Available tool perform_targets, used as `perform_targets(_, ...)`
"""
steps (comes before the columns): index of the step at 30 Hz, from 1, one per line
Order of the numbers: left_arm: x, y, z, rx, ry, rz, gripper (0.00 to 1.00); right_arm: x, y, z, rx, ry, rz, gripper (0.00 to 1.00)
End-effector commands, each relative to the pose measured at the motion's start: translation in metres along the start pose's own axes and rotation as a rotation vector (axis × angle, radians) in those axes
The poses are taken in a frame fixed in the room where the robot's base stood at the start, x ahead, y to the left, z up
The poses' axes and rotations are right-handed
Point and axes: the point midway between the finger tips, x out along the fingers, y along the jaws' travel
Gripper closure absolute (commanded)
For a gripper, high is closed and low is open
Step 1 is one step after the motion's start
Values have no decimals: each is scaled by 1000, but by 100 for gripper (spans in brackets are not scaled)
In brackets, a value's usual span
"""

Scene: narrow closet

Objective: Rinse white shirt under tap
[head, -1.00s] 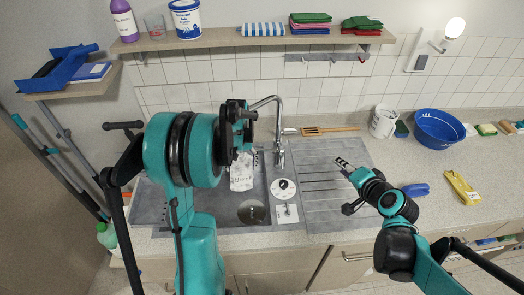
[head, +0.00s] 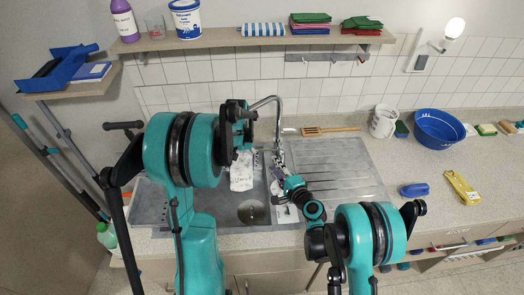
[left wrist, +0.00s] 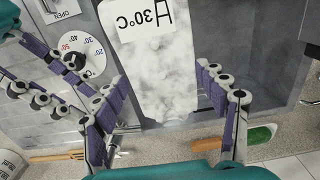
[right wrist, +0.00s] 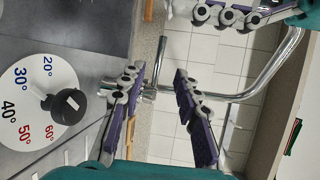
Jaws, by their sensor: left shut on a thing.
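The white shirt (head: 242,172) hangs over the left basin of the grey sink (head: 152,204). In the left wrist view its grey-mottled front marked 30°C (left wrist: 157,60) lies between the fingers of my left gripper (left wrist: 163,100), which is shut on it. My left arm hides part of this grip in the head view. The chrome tap (head: 281,125) rises behind the basin. My right gripper (head: 280,170) is beside the tap, above the temperature dial (right wrist: 40,100). In the right wrist view its fingers (right wrist: 158,75) are apart, with tap metal visible between them; contact is unclear.
The ribbed drainboard (head: 335,165) is clear. A wooden brush (head: 330,130) lies behind it. A white mug (head: 383,122) and blue basin (head: 438,128) stand right. A shelf (head: 200,40) above holds bottles and folded cloths.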

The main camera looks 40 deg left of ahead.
Motion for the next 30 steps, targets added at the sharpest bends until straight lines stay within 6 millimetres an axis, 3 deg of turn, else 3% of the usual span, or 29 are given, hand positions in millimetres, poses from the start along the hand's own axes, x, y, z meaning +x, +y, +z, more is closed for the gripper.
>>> perform_targets(15, 0, 0, 0, 0, 0, 0, 73, 94, 0, 0, -2, 0, 1, 68)
perform_targets(21, 0, 0, 0, 0, 0, 0, 73, 111, 0, 0, -2, -1, 1, 68)
perform_targets(30, 0, 0, 0, 0, 0, 0, 73, 113, 0, 0, -2, 0, 1, 68)
